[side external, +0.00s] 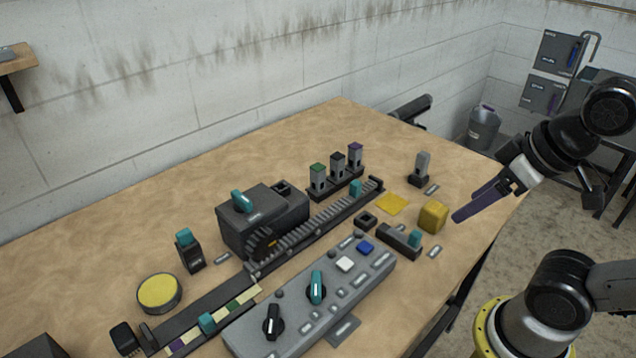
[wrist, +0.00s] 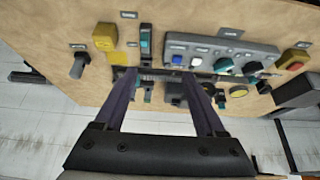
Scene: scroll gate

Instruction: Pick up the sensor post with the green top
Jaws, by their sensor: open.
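The sensor post with the green top (side external: 318,180) is a grey block standing upright in a dark rack (side external: 338,189) in the side external view. It is the leftmost of three posts there; beside it stand one with a black top (side external: 337,165) and one with a purple top (side external: 355,154). My gripper (side external: 458,214) is in the air above the table's right side, apart from the posts. In the wrist view my gripper (wrist: 160,74) has its two fingers spread with nothing held. I cannot make out the green top in the wrist view.
A toothed rail (side external: 310,228) and a dark housing (side external: 262,220) lie close to the rack. A control panel (side external: 310,300) fills the front. The table behind the rack is clear.

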